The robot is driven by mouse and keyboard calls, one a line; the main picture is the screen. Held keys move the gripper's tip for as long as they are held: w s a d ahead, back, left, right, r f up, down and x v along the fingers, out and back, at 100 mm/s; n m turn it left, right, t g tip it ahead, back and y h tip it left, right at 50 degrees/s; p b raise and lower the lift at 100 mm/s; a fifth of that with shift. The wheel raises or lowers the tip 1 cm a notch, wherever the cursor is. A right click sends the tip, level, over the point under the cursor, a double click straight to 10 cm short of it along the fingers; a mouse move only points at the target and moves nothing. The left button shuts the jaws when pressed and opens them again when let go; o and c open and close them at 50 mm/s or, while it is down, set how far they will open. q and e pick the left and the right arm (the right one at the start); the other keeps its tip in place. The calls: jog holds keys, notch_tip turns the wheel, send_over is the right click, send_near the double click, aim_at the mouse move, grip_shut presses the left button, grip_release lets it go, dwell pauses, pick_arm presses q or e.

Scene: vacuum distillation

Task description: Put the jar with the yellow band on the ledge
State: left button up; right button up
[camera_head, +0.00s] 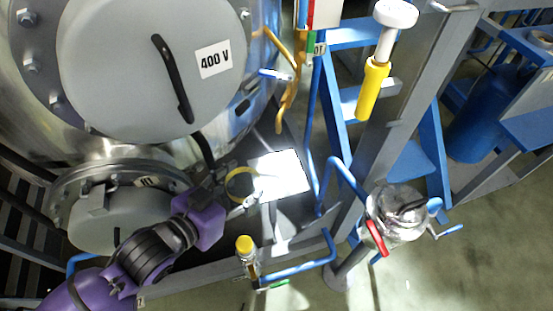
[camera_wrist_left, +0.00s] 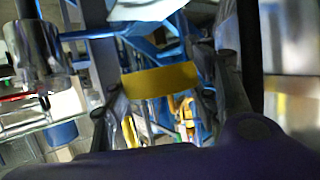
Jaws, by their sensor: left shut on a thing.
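The jar with the yellow band (camera_head: 240,183) is at my left gripper (camera_head: 226,184), near the middle of the head view. My left gripper is shut on it. In the left wrist view the yellow band (camera_wrist_left: 160,80) spans the space between the two fingers; the rest of the jar is hard to make out. A brightly lit flat white surface (camera_head: 284,174), which may be the ledge, lies right beside and behind the jar. I cannot tell whether the jar touches it. My right gripper is not in view.
A large steel vessel with a grey "400 V" cover (camera_head: 150,65) stands close on the left. A yellow-capped fitting (camera_head: 245,247) and a blue pipe (camera_head: 300,268) are below the jar.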

aim_at(253, 171)
pick_arm(q)
jog(key=r+b+x, duration=0.1)
jog(key=r+x, duration=0.1)
jog(key=x, duration=1.2)
jog(key=shift+w+d, duration=0.25)
jog(key=shift+w, duration=0.2)
jog(key=shift+f, duration=0.2)
jog(key=o, duration=1.8)
jog(key=p+v, duration=0.1)
jog(key=v, duration=1.1)
jog(key=shift+r, duration=0.15)
